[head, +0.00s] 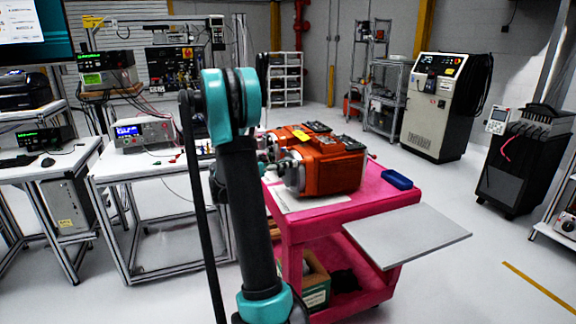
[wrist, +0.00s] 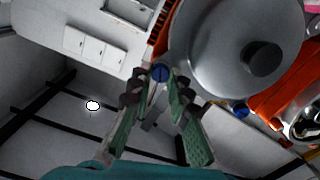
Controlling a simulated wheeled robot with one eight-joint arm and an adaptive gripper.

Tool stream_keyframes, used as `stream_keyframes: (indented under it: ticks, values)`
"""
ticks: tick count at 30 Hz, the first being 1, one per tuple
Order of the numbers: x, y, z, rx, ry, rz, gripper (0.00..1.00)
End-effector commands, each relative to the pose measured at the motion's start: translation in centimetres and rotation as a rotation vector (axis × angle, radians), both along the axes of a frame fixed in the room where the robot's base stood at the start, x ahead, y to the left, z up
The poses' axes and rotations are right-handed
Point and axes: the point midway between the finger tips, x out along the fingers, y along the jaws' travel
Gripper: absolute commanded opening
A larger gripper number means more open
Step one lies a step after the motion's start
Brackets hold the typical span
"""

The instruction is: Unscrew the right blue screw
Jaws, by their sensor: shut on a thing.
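The orange servo motor (head: 335,172) lies on the pink cart, and its grey round encoder housing (wrist: 212,62) fills the upper middle of the wrist view. My gripper (wrist: 160,82) has its green fingers closing around a blue screw (wrist: 160,72) at the left edge of the housing. The fingertips hold the screw's head, and its shaft is hidden. A second blue screw (wrist: 241,111) sits at the lower right edge of the housing, apart from the fingers. In the head view my arm hides the gripper and both screws.
The pink cart (head: 345,207) carries a blue tray (head: 397,179) right of the motor, and a grey side shelf (head: 408,236) juts out at its front right. A white workbench (head: 150,165) with instruments stands left.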

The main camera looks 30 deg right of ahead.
Motion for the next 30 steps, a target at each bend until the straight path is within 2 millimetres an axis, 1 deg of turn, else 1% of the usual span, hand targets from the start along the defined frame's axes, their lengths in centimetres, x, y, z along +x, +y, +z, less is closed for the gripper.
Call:
stream_keyframes:
  ticks: [6, 15, 21, 30]
  values:
    - [0.05, -0.01, -0.01, 0.047, 0.194, 0.0, 0.0]
    - [0.09, -0.02, -0.04, 0.098, 0.406, 0.0, 0.0]
    - [0.1, -0.02, -0.05, 0.118, 0.492, 0.0, 0.0]
    - [0.11, -0.03, -0.06, 0.13, 0.541, 0.0, 0.0]
